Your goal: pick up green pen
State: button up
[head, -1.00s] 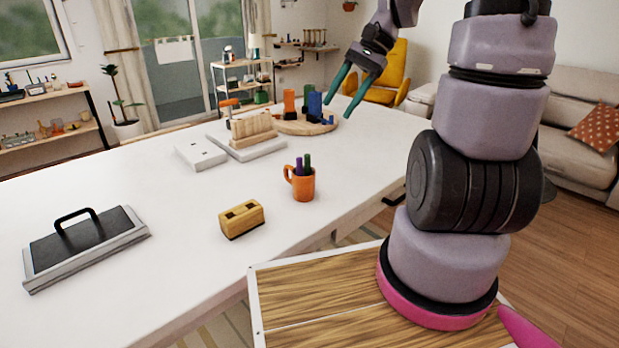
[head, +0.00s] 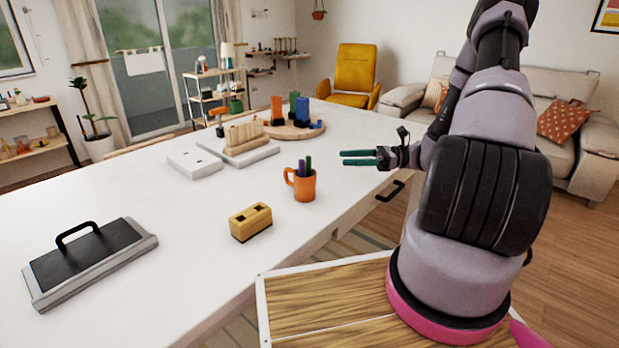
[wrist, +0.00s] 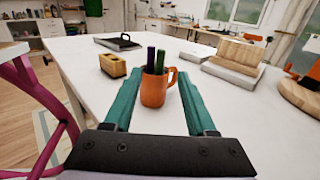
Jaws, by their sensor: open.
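The green pen (head: 308,164) stands in an orange mug (head: 305,187) beside a purple pen (head: 300,167). The mug is upright on the white table, its handle to the left in the head view. In the wrist view the green pen (wrist: 160,57) is right of the purple pen (wrist: 151,56), and both stick up out of the mug (wrist: 154,90). My gripper (head: 343,158) is open and empty, to the right of the mug and apart from it. In the wrist view the teal fingers (wrist: 155,82) point towards the mug, which shows between them. The pens' lower ends are hidden in the mug.
A yellow block with dark holes (head: 250,222) stands left of the mug. A black-topped tray with a handle (head: 90,262) lies further left. Behind are a white board with a wooden rack (head: 240,147) and a round board with coloured blocks (head: 290,130).

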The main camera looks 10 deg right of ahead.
send_over(308, 176)
jog(key=d, duration=0.3)
jog(key=shift+w+a, duration=0.15)
jog(key=shift+w, duration=0.1)
grip_shut()
dwell(1.2)
